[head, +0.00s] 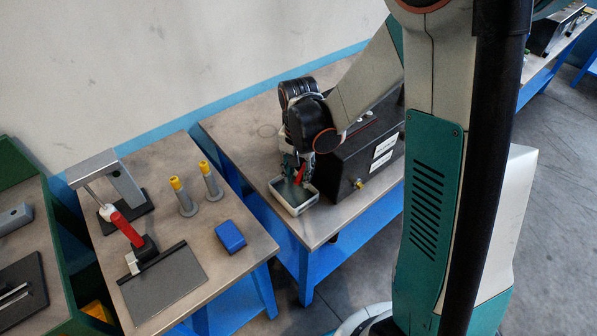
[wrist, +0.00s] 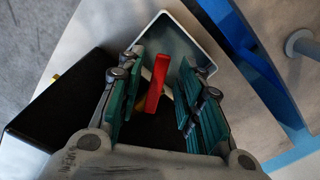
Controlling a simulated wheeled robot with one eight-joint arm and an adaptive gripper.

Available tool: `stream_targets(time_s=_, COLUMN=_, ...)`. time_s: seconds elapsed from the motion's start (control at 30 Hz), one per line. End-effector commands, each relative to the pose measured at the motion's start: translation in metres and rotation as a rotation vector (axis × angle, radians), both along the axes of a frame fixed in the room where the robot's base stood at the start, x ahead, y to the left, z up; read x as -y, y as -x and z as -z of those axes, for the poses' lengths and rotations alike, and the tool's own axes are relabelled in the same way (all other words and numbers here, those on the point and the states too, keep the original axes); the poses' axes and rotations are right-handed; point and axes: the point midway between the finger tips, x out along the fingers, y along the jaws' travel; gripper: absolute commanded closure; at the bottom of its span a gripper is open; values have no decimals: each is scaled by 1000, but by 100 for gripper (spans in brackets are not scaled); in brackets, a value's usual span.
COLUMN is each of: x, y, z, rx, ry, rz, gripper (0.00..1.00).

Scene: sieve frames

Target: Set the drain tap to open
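The drain tap shows as a red lever (wrist: 156,84) in the wrist view, between the two teal fingers of my gripper (wrist: 165,66). The fingers are spread, with visible gaps on both sides of the lever. In the head view the red lever (head: 299,176) shows at the near left end of a black box (head: 340,165), just under my gripper (head: 291,166). The tap's body is mostly hidden. A pale-rimmed tray (head: 312,203) stands below the tap; its rim also shows in the wrist view (wrist: 211,48).
A brass fitting (head: 359,184) sticks out of the black box's front. On the left bench (head: 255,243) are a red-handled lever device (head: 127,230), two yellow-topped posts (head: 182,196) and a blue block (head: 230,236). A gap separates the two benches.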

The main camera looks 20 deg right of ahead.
Motion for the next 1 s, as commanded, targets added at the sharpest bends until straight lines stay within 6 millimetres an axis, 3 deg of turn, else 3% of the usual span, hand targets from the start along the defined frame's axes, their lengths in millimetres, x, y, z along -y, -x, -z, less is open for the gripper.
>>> stream_targets(time_s=0.23, x=0, y=0, z=-14, rx=0, ry=0, rz=0, gripper=67)
stream_targets(time_s=0.7, x=0, y=0, z=-97, rx=0, ry=0, rz=0, gripper=67)
stream_targets(time_s=1.0, x=0, y=0, z=-119, rx=0, ry=0, rz=0, gripper=67)
